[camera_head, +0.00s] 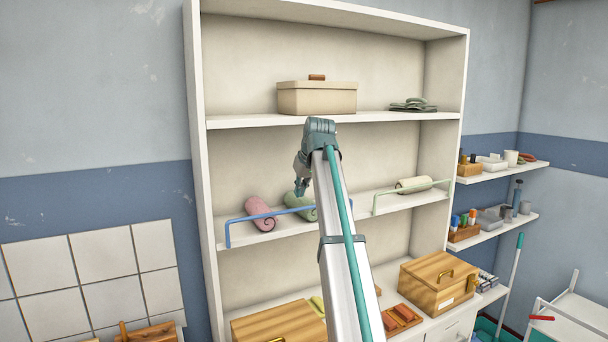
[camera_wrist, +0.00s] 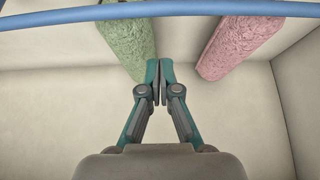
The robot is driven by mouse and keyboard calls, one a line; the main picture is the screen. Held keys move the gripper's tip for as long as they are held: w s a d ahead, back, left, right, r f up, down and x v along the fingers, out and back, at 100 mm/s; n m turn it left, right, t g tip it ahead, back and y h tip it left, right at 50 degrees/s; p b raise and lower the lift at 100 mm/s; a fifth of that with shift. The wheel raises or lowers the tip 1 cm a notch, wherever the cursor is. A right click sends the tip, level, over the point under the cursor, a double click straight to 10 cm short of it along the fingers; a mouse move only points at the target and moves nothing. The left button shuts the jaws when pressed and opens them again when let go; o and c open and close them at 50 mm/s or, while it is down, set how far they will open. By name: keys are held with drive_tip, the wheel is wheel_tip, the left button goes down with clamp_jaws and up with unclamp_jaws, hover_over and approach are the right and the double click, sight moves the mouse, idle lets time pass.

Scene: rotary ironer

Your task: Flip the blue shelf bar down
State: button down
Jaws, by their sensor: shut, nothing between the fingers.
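The blue shelf bar (camera_head: 262,214) stands raised along the front of the middle shelf, left half, with its left post going down to the shelf edge. In the wrist view the bar (camera_wrist: 70,15) crosses the top of the picture. My gripper (camera_head: 299,192) is shut and empty, above the right part of the bar. In the wrist view its fingertips (camera_wrist: 159,68) meet, apart from the bar in the picture. A pink towel roll (camera_head: 262,213) and a green towel roll (camera_head: 302,204) lie behind the bar. My arm hides the bar's right end.
A pale green bar (camera_head: 408,190) stands in front of a cream roll (camera_head: 413,184) on the same shelf's right half. The upper shelf (camera_head: 240,121) holds a lidded box (camera_head: 317,99). Wooden boxes (camera_head: 438,280) stand on the lower level.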

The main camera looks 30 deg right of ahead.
drive_tip(key=shift+x, duration=0.85)
drive_tip(key=s+p, duration=0.2)
drive_tip(key=s, duration=0.1)
drive_tip(key=shift+s+f, duration=0.2)
drive_tip(key=shift+s, duration=0.05)
drive_tip(key=shift+s+f, duration=0.2)
drive_tip(key=shift+s, duration=0.15)
